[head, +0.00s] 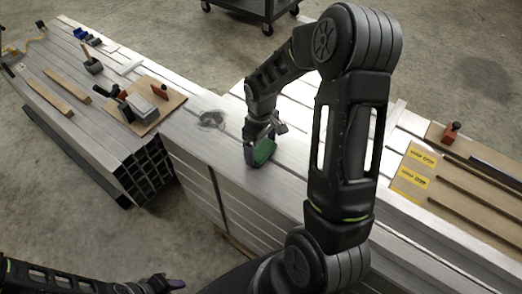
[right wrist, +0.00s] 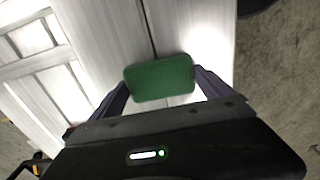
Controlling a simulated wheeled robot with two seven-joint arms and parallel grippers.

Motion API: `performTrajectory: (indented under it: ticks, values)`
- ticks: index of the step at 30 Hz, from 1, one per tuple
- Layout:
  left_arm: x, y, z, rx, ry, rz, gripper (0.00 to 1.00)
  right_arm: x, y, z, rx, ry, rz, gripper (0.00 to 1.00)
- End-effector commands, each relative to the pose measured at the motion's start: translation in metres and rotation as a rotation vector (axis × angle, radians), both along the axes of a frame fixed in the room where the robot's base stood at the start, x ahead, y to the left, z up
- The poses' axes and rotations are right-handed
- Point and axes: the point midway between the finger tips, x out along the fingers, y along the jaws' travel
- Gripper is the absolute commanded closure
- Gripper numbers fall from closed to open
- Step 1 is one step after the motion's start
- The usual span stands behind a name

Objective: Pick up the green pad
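The green pad (head: 262,152) is at my right gripper (head: 262,140), over the near part of the silver aluminium surface. In the right wrist view the green pad (right wrist: 160,78) sits between the two dark fingers of the right gripper (right wrist: 160,88), which reach both its sides. The fingers look closed on the pad. I cannot tell whether the pad still touches the surface. My left gripper (head: 165,284) is at the bottom left of the head view, low over the floor and far from the pad; its fingers are too small to read.
The aluminium surface (head: 205,150) has a grey wire-like coil (head: 212,119) left of the pad. A brown board (head: 155,108) with tools lies farther left. A board with yellow labels (head: 418,156) lies at the right. A dark cart (head: 262,10) stands behind.

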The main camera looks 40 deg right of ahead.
Motion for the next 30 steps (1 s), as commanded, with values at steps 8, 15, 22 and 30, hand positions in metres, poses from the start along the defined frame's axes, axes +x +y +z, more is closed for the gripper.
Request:
performTrajectory:
  ticks: [8,15,22,30]
  values:
    - [0.000,0.000,0.000,0.000,0.000,0.000,0.64,0.000,0.000,0.000,0.000,0.000,0.000,0.46]
    - [0.000,0.000,0.000,0.000,0.000,0.000,0.64,0.000,0.000,0.000,0.000,0.000,0.000,0.50]
    - [0.000,0.000,-0.002,0.000,0.000,0.000,0.64,0.001,0.000,0.015,-0.002,-0.004,0.000,0.50]
    - [0.000,0.000,-0.006,-0.001,-0.001,-0.001,0.64,0.002,0.000,0.066,-0.001,-0.007,0.000,0.50]
